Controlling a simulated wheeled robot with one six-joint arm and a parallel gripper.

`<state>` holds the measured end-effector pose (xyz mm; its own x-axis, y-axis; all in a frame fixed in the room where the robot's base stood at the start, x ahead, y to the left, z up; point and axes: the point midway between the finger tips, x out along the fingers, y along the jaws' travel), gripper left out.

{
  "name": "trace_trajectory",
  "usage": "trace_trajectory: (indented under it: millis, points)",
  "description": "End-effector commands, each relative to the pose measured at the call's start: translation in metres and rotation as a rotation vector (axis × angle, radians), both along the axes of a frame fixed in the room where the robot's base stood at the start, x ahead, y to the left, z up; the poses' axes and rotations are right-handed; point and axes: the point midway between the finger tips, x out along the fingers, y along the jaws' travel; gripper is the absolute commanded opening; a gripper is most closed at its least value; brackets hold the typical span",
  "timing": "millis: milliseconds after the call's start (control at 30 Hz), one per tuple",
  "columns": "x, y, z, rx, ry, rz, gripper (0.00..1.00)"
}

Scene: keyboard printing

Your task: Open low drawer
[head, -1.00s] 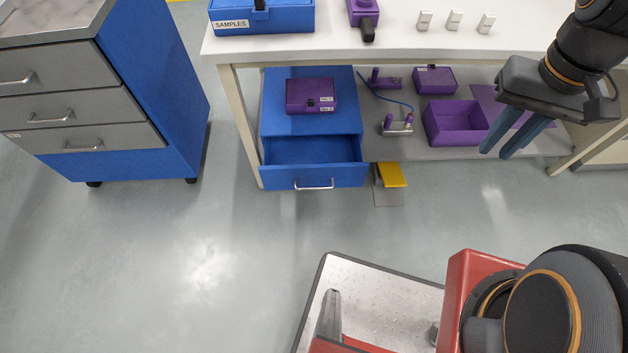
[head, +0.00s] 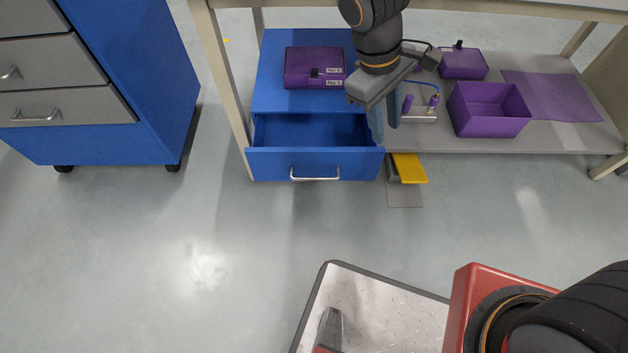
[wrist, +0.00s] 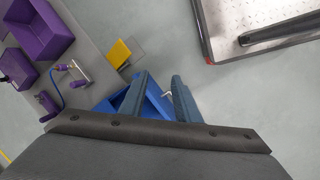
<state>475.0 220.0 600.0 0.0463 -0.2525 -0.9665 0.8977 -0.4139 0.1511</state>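The low blue drawer (head: 268,166) under the table is pulled partly out, and its empty inside shows from above. Its silver bar handle (head: 315,174) is on the front face. My gripper (head: 384,132) is above the drawer's right side, fingers pointing down, to the right of and above the handle in the head view. In the wrist view my two blue-grey fingers (wrist: 163,92) are apart with nothing gripped, and the blue drawer (wrist: 152,108) and a bit of its handle (wrist: 168,94) show between and behind them. Whether a finger touches the drawer cannot be told.
A purple case (head: 310,68) lies on the blue cabinet. A purple bin (head: 489,110) and a purple box (head: 464,63) stand on the low grey shelf (head: 560,138). A yellow pedal (head: 409,168) is right of the drawer. The floor in front is clear.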

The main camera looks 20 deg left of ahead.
Motion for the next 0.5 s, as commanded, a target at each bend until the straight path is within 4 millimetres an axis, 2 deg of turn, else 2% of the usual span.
trace_trajectory:
  millis: [33, 267, 400, 500]
  points:
    - [0.002, 0.017, -0.028, -0.016, 0.002, 0.067, 0.29]
    - [-0.001, 0.083, -0.104, -0.084, -0.002, 0.345, 0.29]
    - [-0.009, 0.122, -0.151, -0.123, -0.008, 0.51, 0.29]
    - [-0.016, 0.145, -0.179, -0.148, -0.016, 0.612, 0.29]
